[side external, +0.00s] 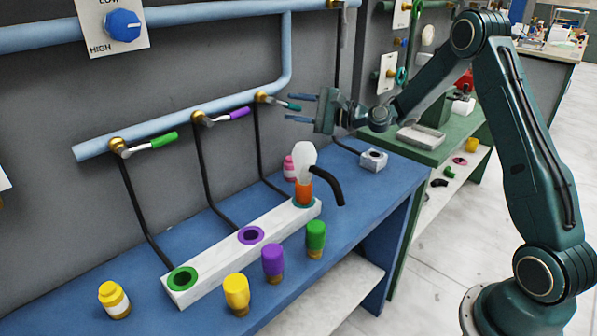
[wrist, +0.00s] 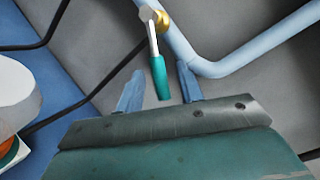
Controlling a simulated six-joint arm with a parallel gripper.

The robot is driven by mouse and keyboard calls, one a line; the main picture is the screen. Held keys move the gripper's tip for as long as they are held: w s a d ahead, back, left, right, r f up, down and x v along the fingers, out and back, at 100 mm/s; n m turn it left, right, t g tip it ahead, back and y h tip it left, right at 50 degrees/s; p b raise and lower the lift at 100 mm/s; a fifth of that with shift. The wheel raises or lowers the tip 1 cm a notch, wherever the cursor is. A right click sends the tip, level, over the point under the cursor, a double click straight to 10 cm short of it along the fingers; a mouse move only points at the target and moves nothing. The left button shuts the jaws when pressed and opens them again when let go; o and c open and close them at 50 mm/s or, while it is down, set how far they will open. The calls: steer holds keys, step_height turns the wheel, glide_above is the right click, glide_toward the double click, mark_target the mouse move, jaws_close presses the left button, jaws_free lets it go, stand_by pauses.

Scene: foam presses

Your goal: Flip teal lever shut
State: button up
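The teal lever (side external: 293,106) is the rightmost of three levers on the light blue wall pipe. Its metal arm leaves a brass valve (side external: 262,97) and points right and slightly down, at an angle to the pipe. My gripper (side external: 288,108) is open at the lever's teal end. In the wrist view, the teal handle (wrist: 159,78) lies between the two blue fingertips of my gripper (wrist: 157,75), with visible gaps on both sides.
Green (side external: 164,140) and purple (side external: 239,113) levers sit left along the same pipe (side external: 180,120). Black hoses run down to a white block (side external: 215,270) on the blue bench. A white-topped orange nozzle (side external: 304,185) stands on the block's right end. Several bottles stand in front.

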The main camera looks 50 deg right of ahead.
steer(key=shift+x, duration=1.5)
jaws_close()
